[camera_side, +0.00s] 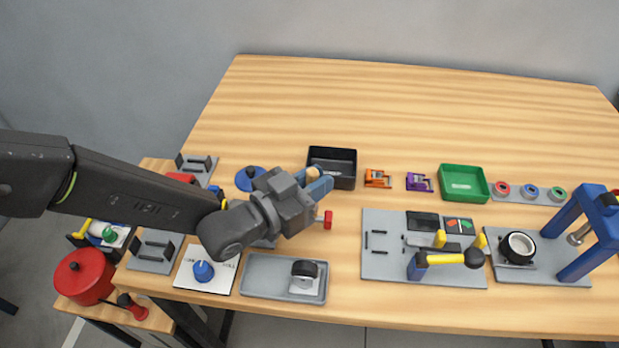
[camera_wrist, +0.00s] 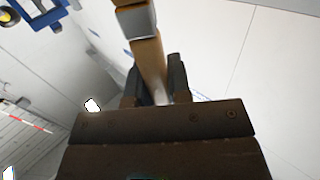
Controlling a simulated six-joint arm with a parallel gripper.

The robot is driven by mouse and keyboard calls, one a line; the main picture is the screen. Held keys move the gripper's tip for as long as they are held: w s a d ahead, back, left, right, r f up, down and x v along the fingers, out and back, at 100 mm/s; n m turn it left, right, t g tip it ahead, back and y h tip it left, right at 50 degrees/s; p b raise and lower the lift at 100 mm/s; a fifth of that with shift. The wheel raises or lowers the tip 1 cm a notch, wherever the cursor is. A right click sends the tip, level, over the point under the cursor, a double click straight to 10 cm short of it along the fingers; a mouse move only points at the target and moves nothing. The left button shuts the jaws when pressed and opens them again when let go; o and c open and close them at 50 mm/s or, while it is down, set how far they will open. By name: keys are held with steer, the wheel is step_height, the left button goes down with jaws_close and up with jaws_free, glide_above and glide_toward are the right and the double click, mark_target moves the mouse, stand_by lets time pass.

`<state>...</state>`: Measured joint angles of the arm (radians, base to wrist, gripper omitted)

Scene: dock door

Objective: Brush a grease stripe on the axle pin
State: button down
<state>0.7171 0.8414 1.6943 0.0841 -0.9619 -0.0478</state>
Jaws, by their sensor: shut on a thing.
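In the wrist view my gripper (camera_wrist: 157,86) is shut on a wooden-handled tool with a grey band, seemingly the brush (camera_wrist: 148,55). The tool extends beyond the dark fingers, and its far end is cut off by the frame edge. In the side view only a small tan part (camera_side: 313,173) shows at the fingers. A short metal cylinder (camera_side: 580,234) sits at the blue frame at right; I cannot tell whether it is the axle pin.
A black bin (camera_side: 345,182) stands behind my gripper and a grey tray (camera_side: 262,286) with a black-topped piece in front. A grey fixture plate (camera_side: 385,270), green bin (camera_side: 464,198) and blue frame (camera_side: 565,215) fill the right. The back of the bench is clear.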

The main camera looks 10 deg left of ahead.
steer(key=a, duration=0.6)
stand_by(0.5)
step_height(320, 180, up, 6)
stand_by(0.7)
steer(key=shift+r, duration=0.2)
steer(key=shift+r, duration=1.35)
